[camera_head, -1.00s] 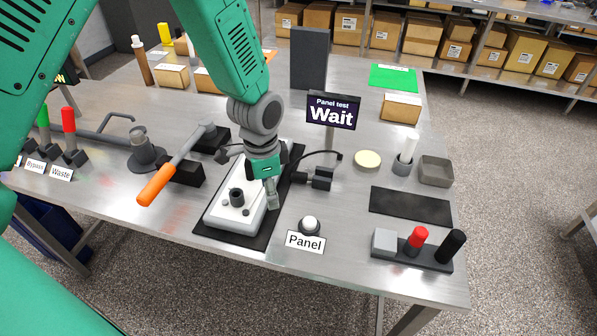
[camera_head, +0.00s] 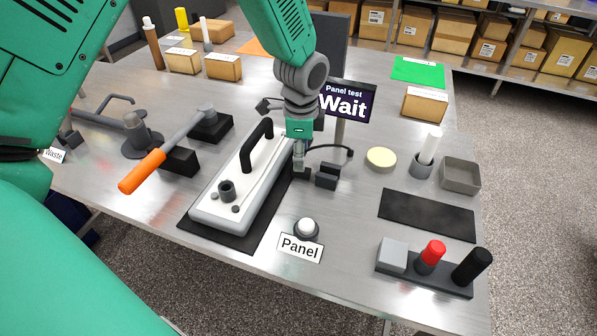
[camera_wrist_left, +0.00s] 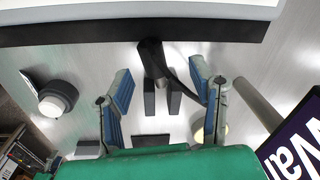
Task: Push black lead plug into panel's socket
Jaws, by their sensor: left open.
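The panel (camera_head: 240,190) is a white unit with a black handle and a dark round socket (camera_head: 227,191) near its front end; it lies on a black mat. The black lead's plug (camera_wrist_left: 152,62) sits in a dark two-post holder (camera_head: 327,176) right of the panel, with its cable (camera_head: 330,147) curving away behind. My left gripper (camera_head: 299,165) points down beside the panel's right edge, at the holder. In the wrist view its blue-padded fingers (camera_wrist_left: 162,85) are apart, with the plug and holder between them; contact is not visible. My right gripper is not in view.
A "Panel test Wait" sign (camera_head: 345,102) stands just behind the gripper. A white button (camera_head: 306,229) with a "Panel" label is in front. An orange-handled lever (camera_head: 150,170) is to the left. A rack with red and black cylinders (camera_head: 425,275) stands at the front right.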

